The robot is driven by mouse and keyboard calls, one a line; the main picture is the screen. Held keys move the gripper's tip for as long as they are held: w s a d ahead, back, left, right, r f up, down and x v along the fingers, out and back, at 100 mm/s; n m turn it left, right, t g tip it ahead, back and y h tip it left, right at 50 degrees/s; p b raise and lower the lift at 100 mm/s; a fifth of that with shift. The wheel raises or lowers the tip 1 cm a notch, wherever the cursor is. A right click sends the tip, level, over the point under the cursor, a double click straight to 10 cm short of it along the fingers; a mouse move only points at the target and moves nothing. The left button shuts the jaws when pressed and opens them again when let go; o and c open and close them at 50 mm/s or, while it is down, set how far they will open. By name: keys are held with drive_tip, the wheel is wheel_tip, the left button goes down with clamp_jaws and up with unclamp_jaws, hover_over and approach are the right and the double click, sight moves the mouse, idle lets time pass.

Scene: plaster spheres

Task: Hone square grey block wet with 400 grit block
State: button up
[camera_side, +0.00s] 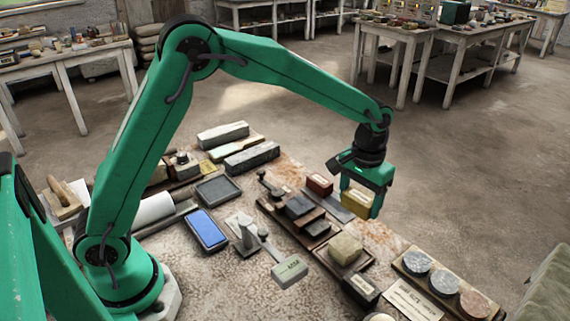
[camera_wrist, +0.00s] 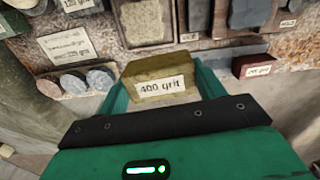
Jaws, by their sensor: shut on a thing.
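My gripper (camera_side: 368,200) is shut on a yellow-brown block (camera_side: 357,205), held in the air beyond the far edge of the row of boards. In the wrist view the held block (camera_wrist: 160,70) carries a white "400 grit" label and sits between the fingers. A dark grey, roughly square block (camera_side: 299,206) lies on a wooden board to the left of my gripper. It also shows at the top of the wrist view (camera_wrist: 250,12). A paler beige-grey block (camera_side: 345,248) sits on a board nearer the camera. I cannot tell for sure which one the task names.
A red labelled block (camera_side: 319,185) stands close left of the held block. Round discs (camera_side: 445,282) lie on a board at right. A blue-topped tray (camera_side: 206,230), a dark tray (camera_side: 218,190) and a grey labelled block (camera_side: 289,272) occupy the table's middle.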

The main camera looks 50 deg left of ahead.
drive_tip(key=a+n, duration=0.3)
drive_tip(key=a, duration=1)
drive_tip(key=n, duration=0.6)
hover_over(217, 188)
wheel_tip(217, 188, down, 3)
drive_tip(key=shift+d, duration=0.1)
drive_tip(key=shift+f, duration=0.1)
drive_tip(key=shift+f, duration=2.85)
drive_tip(key=shift+f, duration=0.7)
drive_tip(key=shift+r, duration=0.1)
